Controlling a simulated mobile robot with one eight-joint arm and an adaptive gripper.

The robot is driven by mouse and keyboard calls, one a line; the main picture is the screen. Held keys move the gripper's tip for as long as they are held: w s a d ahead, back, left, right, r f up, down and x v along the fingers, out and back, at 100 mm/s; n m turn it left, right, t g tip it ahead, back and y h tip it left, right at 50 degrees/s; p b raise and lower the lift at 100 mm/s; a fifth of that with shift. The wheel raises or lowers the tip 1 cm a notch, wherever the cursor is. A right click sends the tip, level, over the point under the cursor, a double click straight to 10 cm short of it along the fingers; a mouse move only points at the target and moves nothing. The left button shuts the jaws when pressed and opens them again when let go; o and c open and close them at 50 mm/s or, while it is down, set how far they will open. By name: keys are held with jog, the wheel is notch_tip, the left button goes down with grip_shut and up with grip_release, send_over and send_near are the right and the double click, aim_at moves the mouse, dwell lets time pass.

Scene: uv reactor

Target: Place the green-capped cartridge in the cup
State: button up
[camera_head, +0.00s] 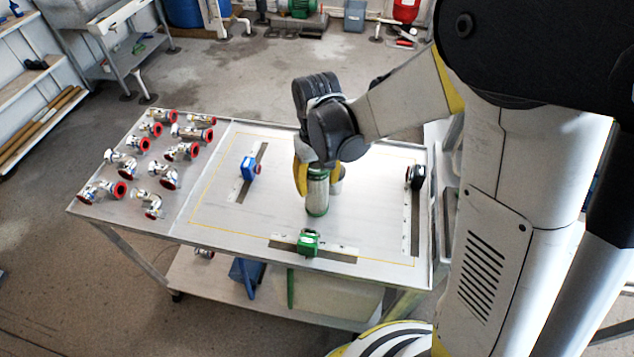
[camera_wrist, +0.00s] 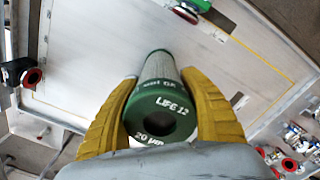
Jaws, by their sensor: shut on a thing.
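The green-capped cartridge (camera_head: 317,193) is a grey cylinder with green ends, roughly upright over the middle of the tabletop. Its green top cap (camera_wrist: 160,117), with a dark central hole and white lettering, faces the wrist camera. My gripper (camera_head: 318,180) has its yellow fingers on both sides of the cartridge near its top, shut on it; they also show in the wrist view (camera_wrist: 162,115). I cannot tell whether the lower end touches the table.
The table (camera_head: 215,228) has a yellow-outlined work area. A green clamp (camera_head: 309,242) is at the front, a blue one (camera_head: 250,168) at left and a black one (camera_head: 415,177) at right. Several red-ended pipe fittings (camera_head: 181,151) fill the left section. Bare surface surrounds the cartridge.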

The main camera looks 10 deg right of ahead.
jog(key=shift+f, duration=0.1)
jog(key=o, duration=1.3)
